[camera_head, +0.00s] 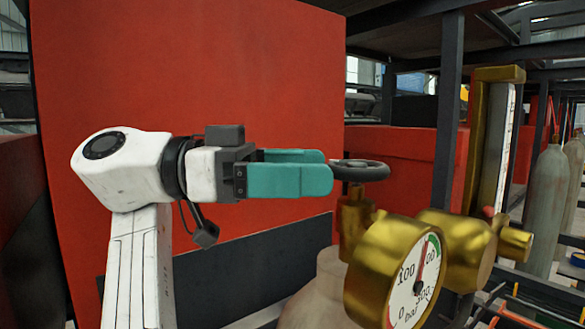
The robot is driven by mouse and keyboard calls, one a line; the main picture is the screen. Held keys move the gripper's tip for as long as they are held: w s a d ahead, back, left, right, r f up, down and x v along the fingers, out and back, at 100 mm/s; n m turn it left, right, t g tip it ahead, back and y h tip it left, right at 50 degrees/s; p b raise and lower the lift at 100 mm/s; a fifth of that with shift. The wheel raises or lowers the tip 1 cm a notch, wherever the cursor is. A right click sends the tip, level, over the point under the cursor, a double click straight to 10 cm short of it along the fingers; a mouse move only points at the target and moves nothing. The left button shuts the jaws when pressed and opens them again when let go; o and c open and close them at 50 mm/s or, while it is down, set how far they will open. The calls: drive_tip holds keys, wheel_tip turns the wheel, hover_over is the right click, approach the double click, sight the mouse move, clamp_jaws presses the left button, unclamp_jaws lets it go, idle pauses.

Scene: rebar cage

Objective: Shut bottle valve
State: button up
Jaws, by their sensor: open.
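The bottle valve has a dark round handwheel (362,170) on a brass valve body (354,215), on top of a pale gas bottle (318,290) that is cut off by the lower edge. My gripper (330,171) comes in from the left, level with the handwheel. Its two teal fingers are apart and empty, with their tips right at the wheel's left rim. I cannot tell whether they touch it. A brass pressure gauge (410,283) with a white dial sits to the lower right of the valve.
A brass regulator (460,250) and an upright flow tube (490,140) stand right of the valve. A dark steel post (448,120) rises behind. A large red panel (190,65) fills the back left. More grey bottles (550,200) stand at the far right.

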drive_tip(key=n+t+y+p, duration=0.2)
drive_tip(key=n+t+y, duration=0.2)
drive_tip(key=n+t, duration=0.7)
approach(337, 175)
drive_tip(key=d+f+m+t, duration=0.1)
drive_tip(key=d+m+t, duration=0.1)
drive_tip(key=p+x, duration=0.3)
drive_tip(key=x, duration=0.8)
drive_tip(key=shift+w+p, duration=0.15)
drive_tip(key=shift+p, duration=0.2)
drive_tip(key=c, duration=1)
